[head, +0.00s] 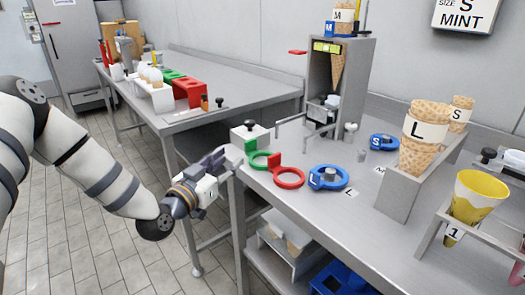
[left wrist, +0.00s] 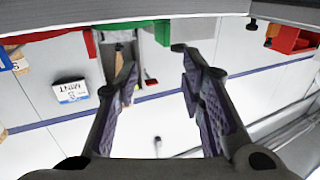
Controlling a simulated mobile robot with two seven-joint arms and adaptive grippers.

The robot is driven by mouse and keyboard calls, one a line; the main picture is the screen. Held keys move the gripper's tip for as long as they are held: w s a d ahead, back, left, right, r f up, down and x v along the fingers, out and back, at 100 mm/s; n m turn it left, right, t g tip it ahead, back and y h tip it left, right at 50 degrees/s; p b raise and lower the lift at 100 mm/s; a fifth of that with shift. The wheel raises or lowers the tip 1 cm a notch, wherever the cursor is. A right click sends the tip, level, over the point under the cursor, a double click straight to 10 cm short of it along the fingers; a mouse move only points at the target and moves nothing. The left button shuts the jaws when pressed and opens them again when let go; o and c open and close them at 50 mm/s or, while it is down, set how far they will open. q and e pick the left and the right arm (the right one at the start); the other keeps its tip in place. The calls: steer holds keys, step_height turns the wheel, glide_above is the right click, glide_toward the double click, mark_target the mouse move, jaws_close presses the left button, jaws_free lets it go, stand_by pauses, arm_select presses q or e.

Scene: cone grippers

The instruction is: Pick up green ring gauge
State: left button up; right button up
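The green ring gauge (head: 262,160) lies flat near the left corner of the right-hand metal table, its upright grip at its left side. A red ring gauge (head: 288,178) lies just right of it, and a blue ring gauge (head: 328,178) farther right. My left gripper (head: 222,158) is just left of the table corner, close to the green ring but apart from it. In the left wrist view its fingers (left wrist: 155,60) are spread with nothing between them. A green piece (left wrist: 162,33) shows beyond them, probably the gauge's grip. My right gripper is out of view.
A white block (head: 249,133) stands behind the green ring. A metal stand (head: 338,85) with a cone, another blue ring (head: 384,142) and a cone rack (head: 405,195) are farther right. A second table (head: 225,90) holds red and green blocks. A gap separates the tables.

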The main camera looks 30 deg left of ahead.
mark_target(245, 144)
arm_select(q)
steer(key=w, duration=0.2)
steer(key=w+b, duration=0.1)
steer(key=w, duration=0.5)
steer(key=shift+w+a+f, duration=0.2)
steer(key=shift+a+f, duration=0.1)
steer(key=shift+a, duration=0.05)
steer(key=shift+w+r, duration=0.1)
steer(key=shift+w, duration=0.1)
steer(key=shift+r, duration=0.1)
steer(key=shift+c, duration=0.2)
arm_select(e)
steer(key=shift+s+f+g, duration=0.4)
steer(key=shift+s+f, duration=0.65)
arm_select(q)
jaws_close()
